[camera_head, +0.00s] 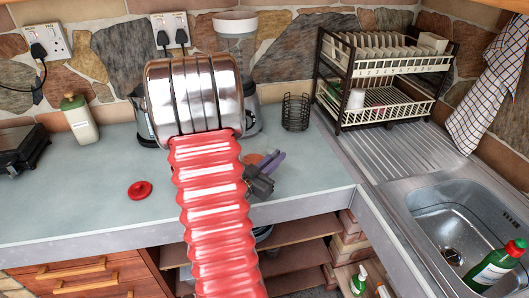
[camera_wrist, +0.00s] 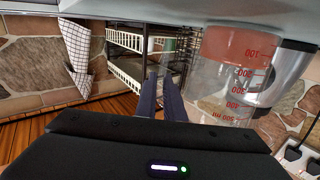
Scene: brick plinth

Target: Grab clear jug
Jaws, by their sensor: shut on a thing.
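The clear jug (camera_wrist: 224,78) with red measuring marks shows in the wrist view, upside down in that picture, just right of my fingers. Its part nearest the counter looks reddish. My gripper (camera_wrist: 160,82) has its two dark blue fingers close together at the jug's left side. It is shut on the jug; the exact contact is hard to make out. In the head view my gripper (camera_head: 272,162) is low over the counter, right of my red arm. An orange-red patch shows beside its fingers there; the rest of the jug cannot be made out.
A dish rack (camera_head: 385,65) with plates stands at the back right, beside the sink (camera_head: 470,225). A black wire basket (camera_head: 295,112) is behind my gripper. A red lid (camera_head: 140,190) and a cream bottle (camera_head: 79,118) are on the left counter. My arm hides the counter's middle.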

